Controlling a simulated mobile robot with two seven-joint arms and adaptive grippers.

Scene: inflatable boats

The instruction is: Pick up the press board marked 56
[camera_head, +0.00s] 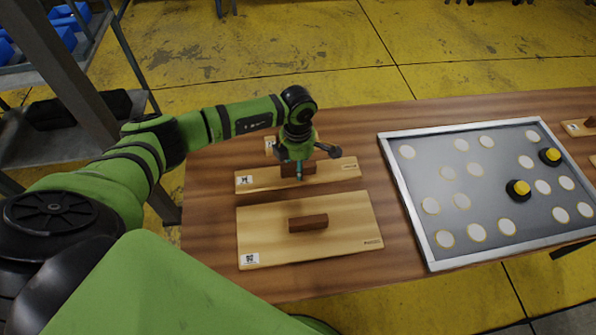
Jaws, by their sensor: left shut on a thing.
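A narrow light-wood press board (335,172) lies at the back left of the brown table, with a small white label at its left end. My left gripper (298,172) points down over its middle and is shut on the board's dark brown handle (288,170), partly hiding it. A larger wooden press board (345,240) lies in front, with its brown handle (308,223) free. The numbers on the labels are too small to read, so I cannot tell which board is marked 56. My right gripper is not in view.
A grey metal-framed panel (404,200) with several white discs and two black-and-yellow knobs (518,190) lies to the right on the table (215,225). Part of another small board (577,127) shows at the right edge. A metal rack with blue bins (62,36) stands at the left.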

